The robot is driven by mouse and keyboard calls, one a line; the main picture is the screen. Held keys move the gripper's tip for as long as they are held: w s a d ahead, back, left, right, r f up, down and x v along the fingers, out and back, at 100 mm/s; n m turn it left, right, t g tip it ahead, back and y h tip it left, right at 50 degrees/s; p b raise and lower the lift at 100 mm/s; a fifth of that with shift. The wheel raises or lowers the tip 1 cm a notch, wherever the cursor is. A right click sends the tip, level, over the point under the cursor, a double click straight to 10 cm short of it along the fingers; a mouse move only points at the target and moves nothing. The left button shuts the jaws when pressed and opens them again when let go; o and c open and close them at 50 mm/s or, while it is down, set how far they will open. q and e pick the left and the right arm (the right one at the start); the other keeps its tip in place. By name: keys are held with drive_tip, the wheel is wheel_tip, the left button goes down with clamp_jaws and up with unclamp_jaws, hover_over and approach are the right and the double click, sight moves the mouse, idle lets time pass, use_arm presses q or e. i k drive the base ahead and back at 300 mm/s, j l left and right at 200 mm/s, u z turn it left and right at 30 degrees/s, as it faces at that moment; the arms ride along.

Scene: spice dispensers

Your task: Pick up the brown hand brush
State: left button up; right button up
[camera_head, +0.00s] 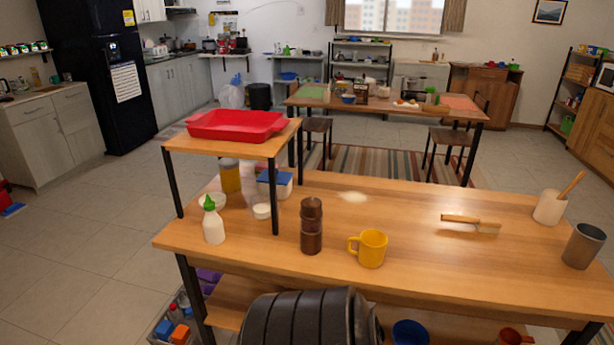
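The brown hand brush (470,223) lies on the wooden table (420,200), right of the middle in the head view. Its brown handle points left, and its pale head with light bristles is at the right end. Nothing touches or covers it. Neither of my grippers is in view.
A yellow mug (368,248), a dark wooden grinder (311,226) and a white bottle with a green cap (213,220) stand left of the brush. A light cup with a wooden stick (550,208) and a grey cup (583,246) stand to its right. The tabletop around the brush is clear.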

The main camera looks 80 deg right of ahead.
sight(485, 224)
drive_tip(key=z, duration=2.25)
